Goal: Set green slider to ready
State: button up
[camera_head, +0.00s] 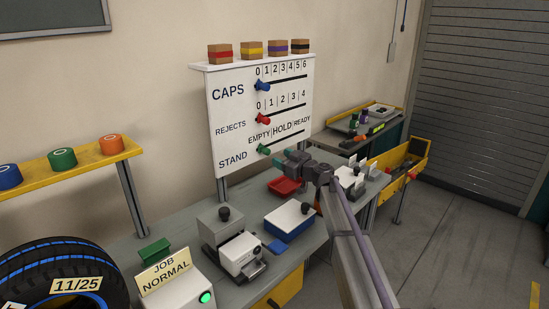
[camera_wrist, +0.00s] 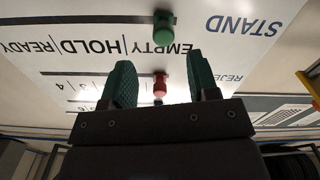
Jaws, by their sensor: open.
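The green slider (camera_head: 264,151) is a round knob on the bottom STAND row of the white board (camera_head: 231,120). It sits below the word EMPTY, at the left end of the row. In the wrist view, which is upside down, the green slider (camera_wrist: 164,25) shows at the top, by EMPTY and clear of the fingers. My gripper (camera_head: 284,157) is in front of the board, just right of the green slider and apart from it. In the wrist view my gripper (camera_wrist: 160,65) is open, with nothing between its green-padded fingers. The READY label (camera_head: 302,119) is at the row's right end.
A red slider (camera_head: 263,119) sits on the REJECTS row above and a blue slider (camera_head: 262,86) on the CAPS row. The bench below holds a red tray (camera_head: 285,186), a grey machine (camera_head: 232,240) and a blue-and-white box (camera_head: 290,220). Several boxes stand on the board's top.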

aim_at(269, 152)
jog(key=x, duration=0.7)
jog(key=shift+a+r, duration=0.1)
jog(key=shift+a, duration=0.2)
jog(key=shift+s, duration=0.1)
jog(key=shift+c, duration=0.3)
grip_shut()
